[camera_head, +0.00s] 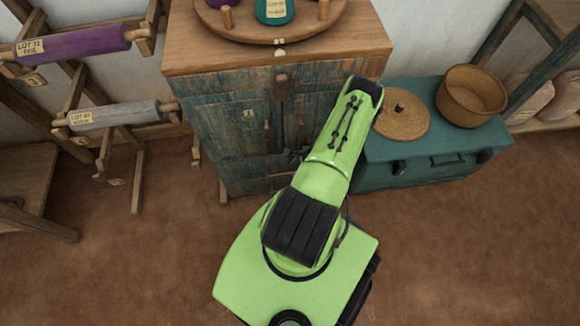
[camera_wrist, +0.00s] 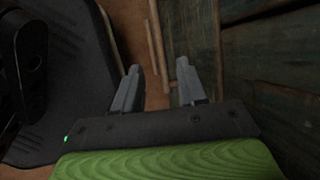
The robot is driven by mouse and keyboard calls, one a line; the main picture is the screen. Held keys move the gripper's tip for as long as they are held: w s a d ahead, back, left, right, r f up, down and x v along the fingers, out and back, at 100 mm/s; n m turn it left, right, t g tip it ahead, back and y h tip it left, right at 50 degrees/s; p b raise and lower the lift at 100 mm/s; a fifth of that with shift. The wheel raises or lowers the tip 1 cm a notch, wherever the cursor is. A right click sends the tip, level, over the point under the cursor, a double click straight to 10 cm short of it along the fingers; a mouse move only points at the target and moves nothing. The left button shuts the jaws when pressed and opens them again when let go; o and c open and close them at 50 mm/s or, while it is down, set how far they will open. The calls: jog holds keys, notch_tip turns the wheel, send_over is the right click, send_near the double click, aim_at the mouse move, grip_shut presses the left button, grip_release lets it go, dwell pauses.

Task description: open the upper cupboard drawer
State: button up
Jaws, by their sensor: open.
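The cupboard (camera_head: 222,143) has worn blue-green paint and a brown wooden top. Its upper drawer (camera_head: 230,103) lies just under the top and looks shut, with a brown wooden handle (camera_head: 282,88) at its middle. In the head view my arm covers the cupboard's right part, and I cannot make out the gripper clearly. In the wrist view my gripper (camera_wrist: 160,82) has its two grey fingers apart with nothing between them. It points down past weathered boards (camera_wrist: 275,60), probably the cupboard's, towards the brown floor. The drawer handle does not show clearly in the wrist view.
A round wooden board (camera_head: 228,24) with a teal spool (camera_head: 273,10) stands on the cupboard. A teal chest (camera_head: 440,165) at right bears a woven lid (camera_head: 403,118) and a basket (camera_head: 471,98). A rack with purple and grey rolls (camera_head: 118,116) stands left. The front floor is clear.

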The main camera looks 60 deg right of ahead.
aim_at(288, 173)
jog(key=b+x, duration=0.1)
jog(key=x, duration=0.4)
jog(key=shift+w+f+b, duration=0.2)
jog(key=shift+f+b, duration=0.15)
jog(key=shift+b, duration=0.05)
grip_shut()
